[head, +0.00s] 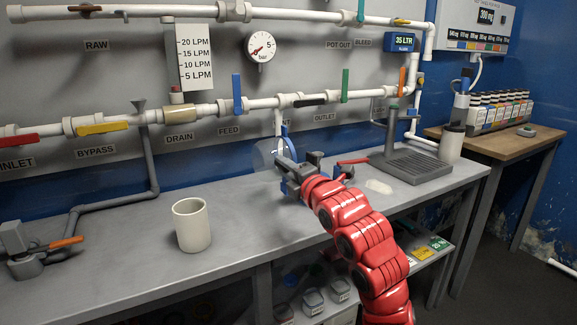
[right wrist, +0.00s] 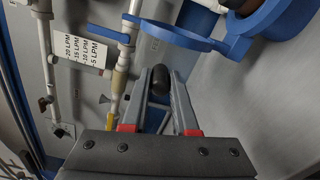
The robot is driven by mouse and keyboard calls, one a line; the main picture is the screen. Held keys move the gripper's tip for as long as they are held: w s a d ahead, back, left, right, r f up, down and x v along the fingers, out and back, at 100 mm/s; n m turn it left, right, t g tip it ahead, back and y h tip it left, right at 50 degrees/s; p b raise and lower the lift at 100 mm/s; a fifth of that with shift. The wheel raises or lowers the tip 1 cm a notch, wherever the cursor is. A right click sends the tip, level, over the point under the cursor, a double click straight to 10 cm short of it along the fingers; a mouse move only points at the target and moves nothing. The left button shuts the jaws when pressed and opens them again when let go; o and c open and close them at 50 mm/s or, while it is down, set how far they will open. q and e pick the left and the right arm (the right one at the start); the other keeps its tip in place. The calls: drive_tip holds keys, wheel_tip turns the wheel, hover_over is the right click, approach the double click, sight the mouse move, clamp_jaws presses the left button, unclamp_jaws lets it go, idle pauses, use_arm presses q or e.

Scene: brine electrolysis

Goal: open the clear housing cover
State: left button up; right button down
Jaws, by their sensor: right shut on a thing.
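The clear housing cover (head: 263,154) shows in the head view as a faint see-through disc just left of my right gripper. The blue housing (head: 289,186) is at the bench's back edge, largely hidden behind my gripper. In the right wrist view, a blue ring (right wrist: 178,37) joins a larger blue rim (right wrist: 262,40) at the upper right. My right gripper (head: 284,163) reaches in to the housing. In the wrist view its fingers are shut on a dark rounded knob (right wrist: 160,78). How the knob joins the cover cannot be made out. My left gripper is out of view.
A white cup (head: 191,224) stands on the grey bench (head: 130,270) left of my arm. Pipes with coloured valve handles run along the wall behind. A stand with a grated tray (head: 412,167) and a red handle (head: 352,161) are to the right. The bench's front is mostly clear.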

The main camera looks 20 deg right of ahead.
idle(0.4)
drive_tip(key=c, duration=0.7)
unclamp_jaws()
drive_tip(key=shift+s, duration=0.1)
drive_tip(key=s+b, duration=0.2)
drive_tip(key=s, duration=0.3)
drive_tip(key=s+d+b, duration=0.1)
drive_tip(key=s+b, duration=0.2)
drive_tip(key=s, duration=0.3)
drive_tip(key=s+b, duration=0.2)
drive_tip(key=s, duration=0.4)
drive_tip(key=shift+s+d+b, duration=0.1)
drive_tip(key=shift+d+b, duration=0.05)
drive_tip(key=shift+b, duration=0.25)
